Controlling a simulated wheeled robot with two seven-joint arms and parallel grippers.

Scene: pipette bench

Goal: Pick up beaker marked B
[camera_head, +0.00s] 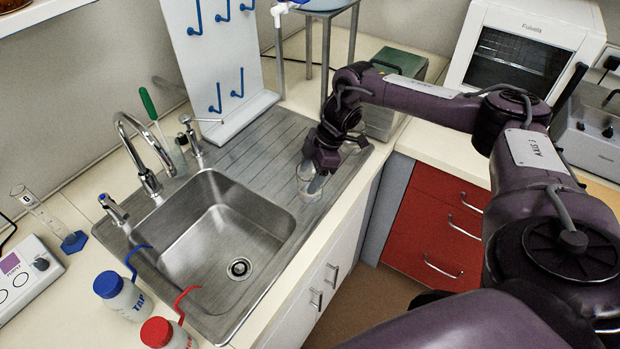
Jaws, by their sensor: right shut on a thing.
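A clear glass beaker (311,187) stands on the ribbed metal drainboard to the right of the sink, close to the counter's front edge. My right gripper (318,170) is over it from above and is shut on it. The gripper hides part of the beaker, and I cannot read a letter on it. The beaker's base looks to be on or just above the drainboard; I cannot tell which. My left gripper is not in view.
The steel sink (180,240) with its tap (140,150) lies left of the gripper. A white peg board (215,60) stands behind the drainboard. Two wash bottles, blue-capped (125,300) and red-capped (165,335), stand at the front left. A green-topped box (400,62) sits behind the arm.

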